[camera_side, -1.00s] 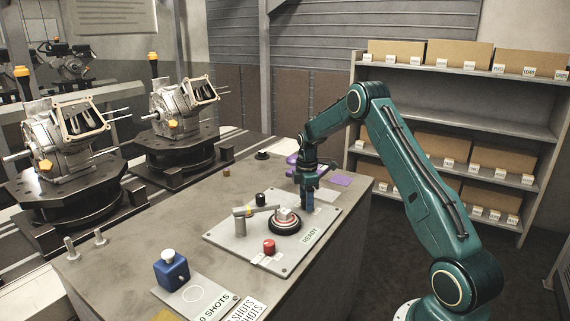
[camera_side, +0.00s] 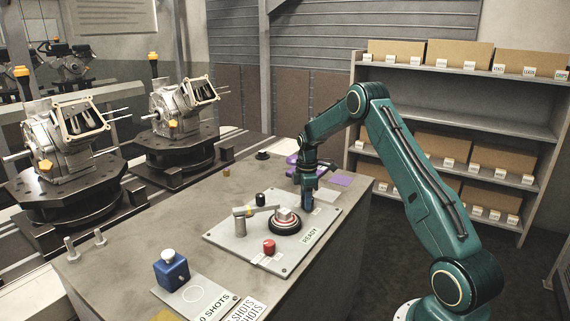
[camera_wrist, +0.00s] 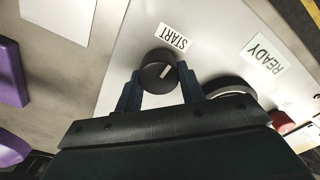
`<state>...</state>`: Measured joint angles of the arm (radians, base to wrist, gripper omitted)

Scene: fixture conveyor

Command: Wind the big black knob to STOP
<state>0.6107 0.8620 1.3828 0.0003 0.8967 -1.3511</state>
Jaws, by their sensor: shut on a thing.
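The big black knob (camera_wrist: 156,70) is round with a short white pointer line on its top. In the wrist view it sits between the two blue fingers of my gripper (camera_wrist: 161,86), which is shut on its sides. The pointer line slants up and right, roughly towards the START label (camera_wrist: 173,37) printed beside the knob. No STOP label can be read in either view. In the side view my gripper (camera_side: 307,201) points down at the far right part of the light panel plate (camera_side: 225,236) and hides the knob.
A black round base with a white and red top (camera_side: 285,221) stands close to my gripper, with a metal lever (camera_side: 257,209) beside it. A red button (camera_side: 269,246) and the READY label (camera_side: 309,235) are on the plate. Purple parts (camera_wrist: 10,72) lie nearby.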

